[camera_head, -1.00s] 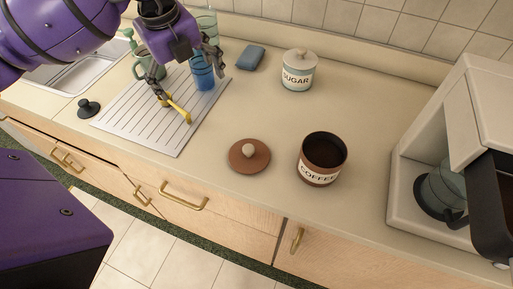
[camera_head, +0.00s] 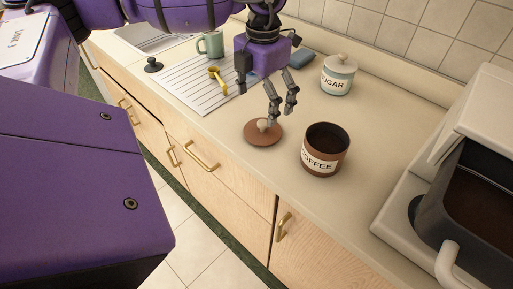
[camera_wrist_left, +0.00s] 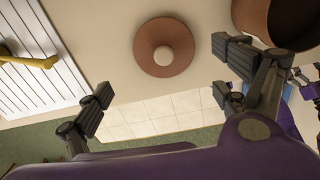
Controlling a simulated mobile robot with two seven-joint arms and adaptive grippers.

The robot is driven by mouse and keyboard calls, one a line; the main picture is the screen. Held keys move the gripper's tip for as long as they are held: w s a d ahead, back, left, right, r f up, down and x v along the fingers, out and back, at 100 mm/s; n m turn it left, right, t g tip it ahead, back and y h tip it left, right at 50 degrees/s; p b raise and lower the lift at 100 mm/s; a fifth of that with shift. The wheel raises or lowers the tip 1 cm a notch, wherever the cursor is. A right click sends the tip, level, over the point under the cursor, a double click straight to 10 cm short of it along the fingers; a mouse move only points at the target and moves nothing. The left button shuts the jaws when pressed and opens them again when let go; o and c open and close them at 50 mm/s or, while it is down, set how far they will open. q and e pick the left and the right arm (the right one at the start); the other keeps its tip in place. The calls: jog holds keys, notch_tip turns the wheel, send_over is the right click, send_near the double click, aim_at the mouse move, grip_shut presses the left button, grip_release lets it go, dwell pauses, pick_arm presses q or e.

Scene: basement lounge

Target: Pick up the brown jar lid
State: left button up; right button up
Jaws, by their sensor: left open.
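The brown jar lid (camera_head: 260,134) lies flat on the counter, with a pale round knob on top. It also shows in the left wrist view (camera_wrist_left: 148,46), whole and ahead of the space between the fingers. My left gripper (camera_head: 281,106) is open and empty, pointing down just above and slightly behind the lid. In the left wrist view its two fingers (camera_wrist_left: 160,92) are spread wide, apart from the lid.
The open brown coffee jar (camera_head: 323,150) stands close to the right of the lid. A sugar jar (camera_head: 338,76) is behind it, and a coffee machine (camera_head: 440,190) is at right. A drying rack (camera_head: 200,88) with a yellow utensil (camera_head: 217,78) is at left.

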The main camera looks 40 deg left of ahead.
aim_at(263, 123)
pick_arm(q)
jog(key=shift+d+r+m, duration=0.1)
jog(key=shift+d+m, duration=0.25)
jog(key=shift+m, duration=0.15)
jog(key=shift+a+f+m, duration=0.1)
jog(key=shift+f+m, duration=0.1)
jog(key=shift+m, duration=0.1)
notch_tip(263, 123, down, 8)
jog(key=shift+w+r+p, duration=0.1)
jog(key=shift+p, duration=0.3)
jog(key=shift+c, duration=0.5)
jog(key=c, duration=0.8)
jog(key=shift+d, duration=0.2)
jog(key=c, duration=0.3)
